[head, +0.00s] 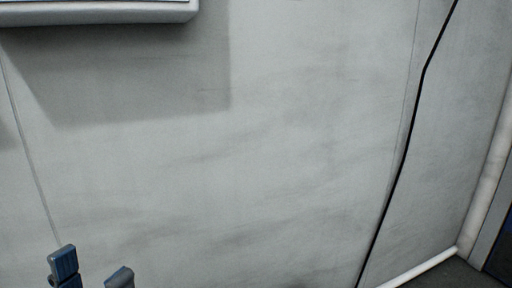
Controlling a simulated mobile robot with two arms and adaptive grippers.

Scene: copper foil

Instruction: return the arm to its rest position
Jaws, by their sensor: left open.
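My left gripper (92,275) shows at the bottom left of the head view. Only its two blue-grey fingers are in view, with a gap between them. The gripper is open and nothing shows between the fingers. The rest of the left arm is below the picture's edge. My right gripper is not in view.
A pale grey wall (300,140) fills most of the view. A white box-like fixture (100,12) juts out at the top left and casts a shadow. A black cable (408,145) runs down the right side. A white skirting (425,268) meets a dark floor at the bottom right.

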